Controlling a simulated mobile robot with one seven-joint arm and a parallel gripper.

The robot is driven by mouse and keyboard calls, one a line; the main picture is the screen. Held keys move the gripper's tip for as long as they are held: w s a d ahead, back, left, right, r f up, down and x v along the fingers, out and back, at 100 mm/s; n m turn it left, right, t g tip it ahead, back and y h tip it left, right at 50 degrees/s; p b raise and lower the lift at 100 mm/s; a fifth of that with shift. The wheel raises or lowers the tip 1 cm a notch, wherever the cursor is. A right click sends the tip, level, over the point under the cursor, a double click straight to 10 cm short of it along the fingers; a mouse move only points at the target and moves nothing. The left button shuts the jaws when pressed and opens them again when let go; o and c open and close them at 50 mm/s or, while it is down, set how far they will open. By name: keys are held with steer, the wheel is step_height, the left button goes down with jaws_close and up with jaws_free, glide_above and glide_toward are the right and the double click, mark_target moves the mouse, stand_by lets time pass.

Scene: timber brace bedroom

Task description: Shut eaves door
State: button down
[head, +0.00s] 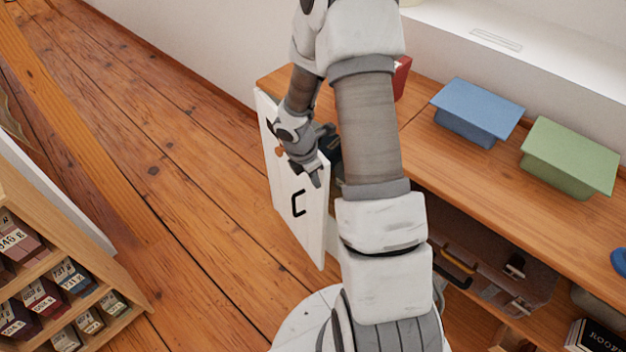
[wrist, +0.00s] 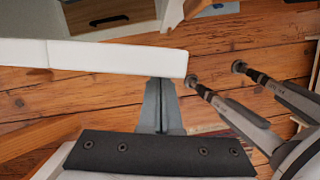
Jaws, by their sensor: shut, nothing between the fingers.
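The eaves door (head: 288,221) is a white panel with a black handle (head: 298,204). It stands open, jutting out from the left end of the low wooden unit. In the wrist view the door's white edge (wrist: 110,57) runs across from the left and ends near the middle. My gripper (head: 317,182) is shut and empty, pointing down beside the door's upper part in the head view. In the wrist view my gripper's fingers (wrist: 161,92) lie together right by the door's free end. I cannot tell whether they touch it. My arm hides part of the unit's opening.
The wooden unit top (head: 420,125) carries a blue box (head: 470,115), a green box (head: 565,160) and a red item (head: 402,77). A brown case (head: 490,255) lies inside. A shelf of labelled boxes (head: 50,285) stands at lower left. The plank floor (head: 160,150) between is clear.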

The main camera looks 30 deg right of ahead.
steer(key=w+d+n+p, duration=0.1)
steer(key=d+n+p, duration=0.2)
steer(key=d, duration=0.7)
steer(key=shift+w+t+p, duration=0.4)
steer(key=shift+p, duration=0.95)
steer(key=shift+d+r, duration=0.1)
